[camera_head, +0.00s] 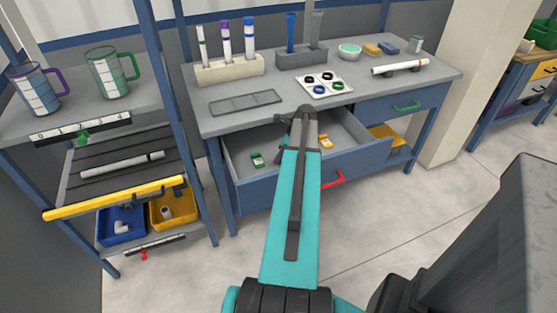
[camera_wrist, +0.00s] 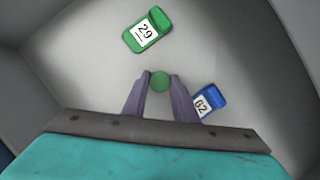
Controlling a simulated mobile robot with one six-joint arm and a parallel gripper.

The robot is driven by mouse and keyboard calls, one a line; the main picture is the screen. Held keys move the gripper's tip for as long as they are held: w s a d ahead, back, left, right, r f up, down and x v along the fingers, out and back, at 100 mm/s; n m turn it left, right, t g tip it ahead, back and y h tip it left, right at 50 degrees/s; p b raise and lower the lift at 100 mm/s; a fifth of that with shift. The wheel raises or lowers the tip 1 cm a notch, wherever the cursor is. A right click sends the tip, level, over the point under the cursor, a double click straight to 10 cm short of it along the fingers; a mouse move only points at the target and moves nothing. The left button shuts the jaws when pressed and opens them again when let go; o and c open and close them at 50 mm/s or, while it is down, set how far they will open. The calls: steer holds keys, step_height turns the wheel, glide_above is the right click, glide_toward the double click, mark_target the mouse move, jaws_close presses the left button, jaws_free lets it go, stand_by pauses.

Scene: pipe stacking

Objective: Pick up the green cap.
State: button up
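The green cap (camera_wrist: 160,82) is a small round disc in the wrist view, over the grey drawer floor. My gripper (camera_wrist: 161,76) points down into the open drawer, with one grey finger on each side of the cap. The fingertips sit right at the cap's edges. I cannot tell whether they press on it or whether it rests on the floor. In the head view my arm reaches over the drawer (camera_head: 250,188) and hides the cap.
A green tag marked 29 (camera_wrist: 147,30) lies ahead of the fingers. A blue tag (camera_wrist: 209,101) lies close to the right finger. A yellow tag (camera_head: 326,141) is also in the drawer. A tray of coloured caps (camera_head: 344,79) stands on the bench above.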

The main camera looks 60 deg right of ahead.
steer(key=c, duration=0.3)
steer(key=shift+r, duration=0.1)
steer(key=shift+c, duration=0.2)
step_height(320, 180, up, 10)
stand_by(0.5)
stand_by(0.5)
step_height(320, 180, up, 9)
steer(key=p, duration=0.7)
stand_by(0.3)
stand_by(0.6)
